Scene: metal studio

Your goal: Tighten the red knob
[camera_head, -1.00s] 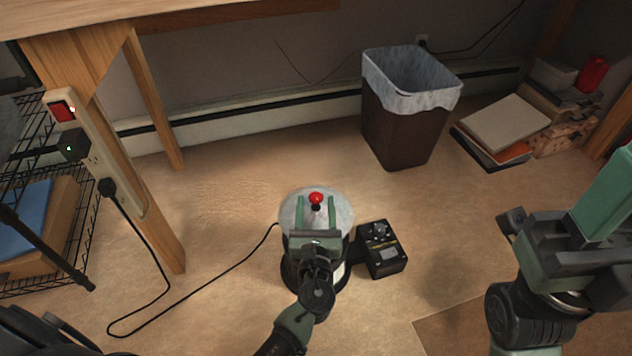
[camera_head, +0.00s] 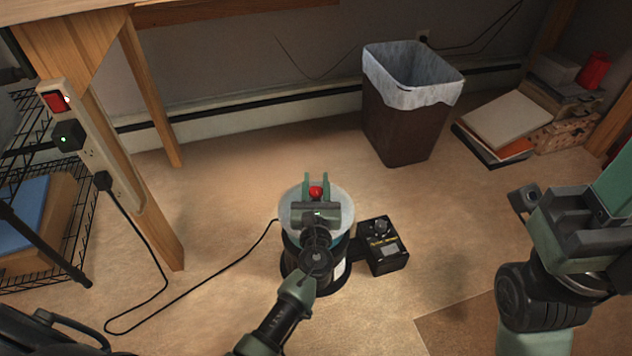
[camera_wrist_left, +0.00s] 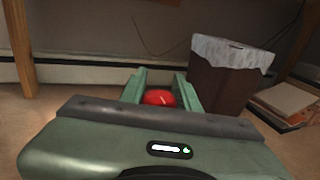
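The red knob (camera_head: 316,192) sits on top of a round pot-like device with a pale lid (camera_head: 343,207) and a dark body on the floor. My left gripper (camera_head: 317,178) reaches over the lid from the near side, its two green fingers on either side of the knob. In the left wrist view the knob (camera_wrist_left: 160,98) lies between the fingers (camera_wrist_left: 161,88), with narrow gaps showing, so the gripper looks open around it. The palm hides the knob's lower part and stem. My right arm is at the right edge; its finger opening cannot be made out.
A black control box (camera_head: 384,246) adjoins the device on the right. A black cord (camera_head: 205,287) runs left to a power strip (camera_head: 92,150) on a wooden table leg. A lined trash bin (camera_head: 408,125) and stacked books (camera_head: 505,122) stand behind. Floor left of the device is mostly clear.

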